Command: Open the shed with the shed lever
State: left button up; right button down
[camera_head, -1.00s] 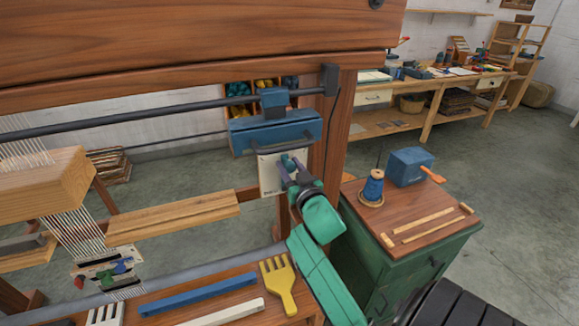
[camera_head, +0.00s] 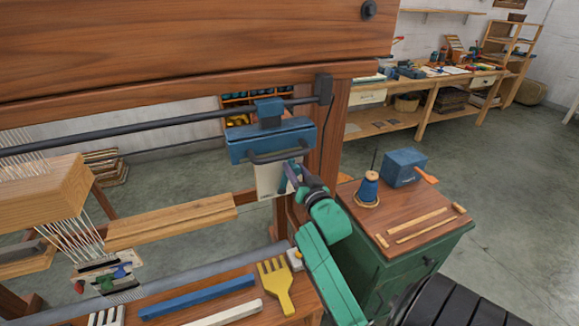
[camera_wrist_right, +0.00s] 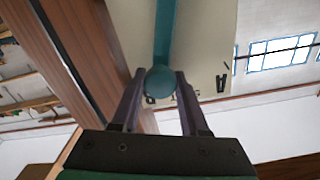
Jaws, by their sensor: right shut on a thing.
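The shed lever (camera_wrist_right: 165,38) shows in the right wrist view as a teal rod ending in a round knob, in front of a cream plate (camera_wrist_right: 205,55). The fingers of my right gripper (camera_wrist_right: 160,76) stand on both sides of the knob and are shut on it. In the head view my right gripper (camera_head: 291,178) is at the cream plate (camera_head: 268,178), below a blue block (camera_head: 270,134) on the loom's right side. The gripper hides most of the lever there. A dark bar (camera_head: 275,156) crosses in front of the block's lower edge. My left gripper is out of view.
The loom's right post (camera_head: 335,130) stands close beside my right gripper. Below lie a yellow comb (camera_head: 275,287) and a blue strip (camera_head: 198,298). A green cabinet (camera_head: 428,275) with a blue spool (camera_head: 368,188) and a blue box (camera_head: 404,167) stands to the right.

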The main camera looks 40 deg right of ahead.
jog(key=shift+s+d+f+m+p, duration=0.2)
jog(key=shift+d+f+m+p, duration=0.1)
jog(key=shift+d+m, duration=0.3)
jog(key=shift+s+d+f+m+p, duration=0.2)
jog(key=shift+d+m+p, duration=0.15)
jog(key=shift+m, duration=0.35)
jog(key=shift+c, duration=2.2)
grip_release()
jog(key=shift+s+a+f, duration=0.1)
jog(key=shift+s, duration=0.2)
jog(key=b+v, duration=0.3)
jog(key=v, duration=1.1)
